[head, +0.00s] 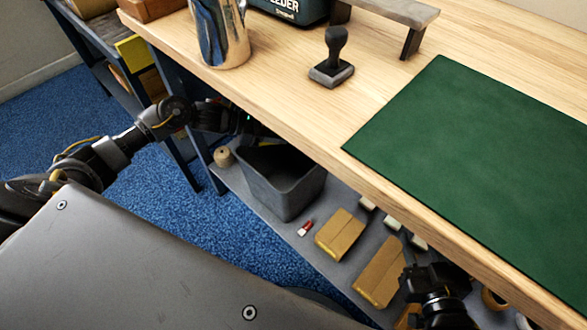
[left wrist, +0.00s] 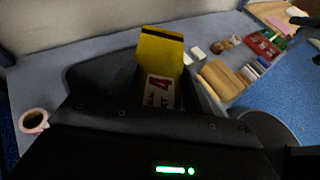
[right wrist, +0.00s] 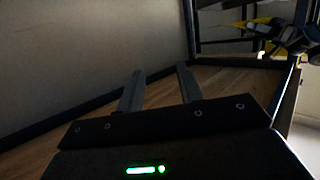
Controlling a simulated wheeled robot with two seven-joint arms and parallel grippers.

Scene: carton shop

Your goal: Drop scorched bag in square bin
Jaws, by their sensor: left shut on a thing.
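The square bin (head: 290,188) is dark grey and stands on the low shelf under the bench in the head view. My left gripper (left wrist: 160,88) is shut on the bag (left wrist: 160,48), which is yellow with a dark band near its top and a white label with a red 4. The dark bin wall (left wrist: 95,75) shows around and below it in the left wrist view. My right gripper (head: 437,280) is at the lower right of the head view. Its fingers (right wrist: 158,85) are apart and empty.
The wooden bench top (head: 290,110) overhangs the shelf and carries a green mat (head: 480,165), a stamp (head: 333,58) and a metal cup (head: 222,30). Cardboard boxes (head: 340,233) and a small red-and-white item (head: 305,228) lie right of the bin. A tan roll (head: 223,156) stands left of it.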

